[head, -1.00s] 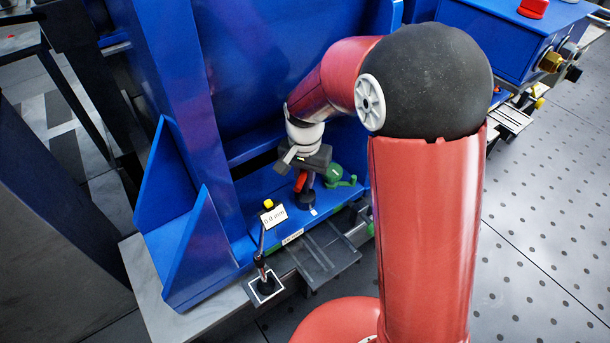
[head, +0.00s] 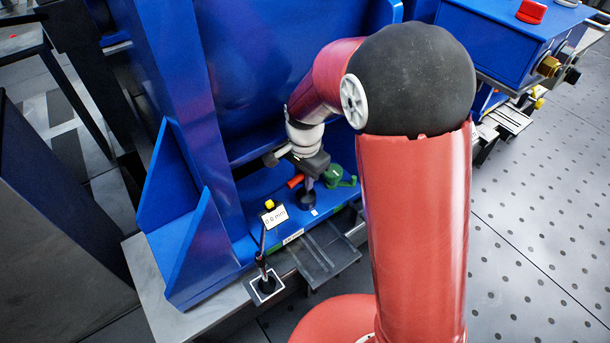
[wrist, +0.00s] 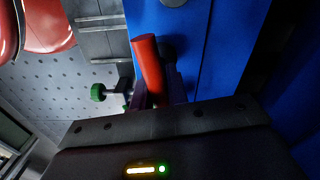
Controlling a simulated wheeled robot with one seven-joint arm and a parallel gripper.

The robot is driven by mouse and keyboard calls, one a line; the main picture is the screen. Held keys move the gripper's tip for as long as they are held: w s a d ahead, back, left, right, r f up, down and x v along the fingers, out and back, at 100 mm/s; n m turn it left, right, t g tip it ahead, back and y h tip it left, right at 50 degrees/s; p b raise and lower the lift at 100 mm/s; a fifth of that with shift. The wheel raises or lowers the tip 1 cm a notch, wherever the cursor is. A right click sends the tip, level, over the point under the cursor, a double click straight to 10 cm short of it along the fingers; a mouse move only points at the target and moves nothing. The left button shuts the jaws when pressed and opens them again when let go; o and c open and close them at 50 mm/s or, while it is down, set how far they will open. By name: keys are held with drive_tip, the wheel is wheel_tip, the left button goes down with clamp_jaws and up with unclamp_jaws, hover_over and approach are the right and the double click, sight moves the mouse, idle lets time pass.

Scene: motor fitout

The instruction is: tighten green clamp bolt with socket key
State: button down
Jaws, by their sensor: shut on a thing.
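My gripper (head: 309,181) points down over the blue foot of the frame and is shut on the socket key. The key's red handle (head: 295,181) sticks out to the left of the fingers; in the wrist view the red handle (wrist: 148,66) lies between the two fingers. Below the gripper a dark round piece (head: 307,199) stands on the blue foot; I cannot tell whether it is the key's socket or a bolt head. A green clamp part (head: 340,176) sits just right of the gripper. A green knob (wrist: 98,92) shows in the wrist view.
A dial stand with a "0.0 mm" card (head: 275,217) stands in front, on a dark square base (head: 265,287). A grey slotted plate (head: 324,255) lies at the front edge. Upright blue gussets (head: 189,245) stand left. A blue box (head: 505,40) with a red button is at upper right.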

drive_tip(key=shift+m, duration=0.5)
drive_tip(key=shift+r, duration=0.1)
drive_tip(key=shift+w+m+p, duration=0.1)
drive_tip(key=shift+m+p, duration=0.55)
drive_tip(key=shift+m, duration=0.75)
drive_tip(key=shift+r+n, duration=0.1)
drive_tip(key=shift+n, duration=0.2)
drive_tip(key=shift+r+p, duration=1.15)
drive_tip(key=shift+r, duration=2.5)
